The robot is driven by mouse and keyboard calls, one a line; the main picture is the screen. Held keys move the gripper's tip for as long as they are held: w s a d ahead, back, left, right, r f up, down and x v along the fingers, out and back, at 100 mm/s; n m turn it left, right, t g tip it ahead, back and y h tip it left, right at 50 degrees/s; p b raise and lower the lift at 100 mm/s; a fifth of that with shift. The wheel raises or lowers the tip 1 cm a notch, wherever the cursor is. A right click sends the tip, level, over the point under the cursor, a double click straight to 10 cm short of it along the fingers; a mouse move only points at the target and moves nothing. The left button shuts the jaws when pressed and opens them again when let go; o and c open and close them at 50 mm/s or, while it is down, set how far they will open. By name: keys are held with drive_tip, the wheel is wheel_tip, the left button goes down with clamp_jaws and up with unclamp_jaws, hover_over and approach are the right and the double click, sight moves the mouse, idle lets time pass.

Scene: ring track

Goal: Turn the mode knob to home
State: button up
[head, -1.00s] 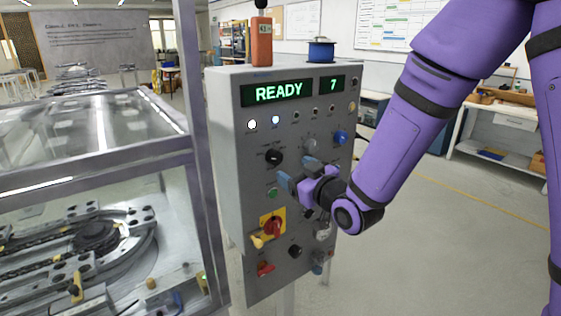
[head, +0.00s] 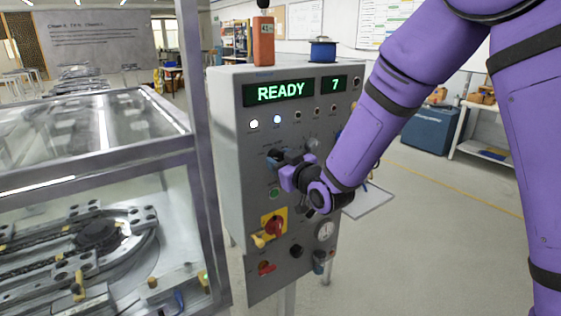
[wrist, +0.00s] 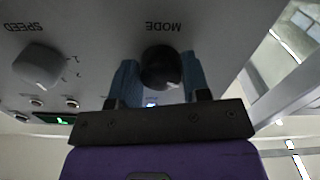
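The mode knob (wrist: 160,67) is a round black knob on the grey control panel (head: 230,170). In the wrist view it appears upside down, with the word MODE above it. My gripper (wrist: 160,78) has its two blue fingers on either side of the knob, spread wide and very close to its sides. I cannot make out firm contact. In the head view my gripper (head: 283,161) is at the panel's upper left and mostly covers the knob. The knob's pointer direction and position labels are not readable.
A grey speed knob (wrist: 40,64) sits beside the mode knob. The display (head: 282,92) reads READY. A glass-sided machine enclosure (head: 100,170) stands left of the panel.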

drive_tip(key=shift+c, duration=1.1)
drive_tip(key=shift+m, duration=0.3)
drive_tip(key=m, duration=0.4)
drive_tip(key=shift+a+m, duration=0.15)
drive_tip(key=shift+m, duration=1.85)
drive_tip(key=o, duration=0.9)
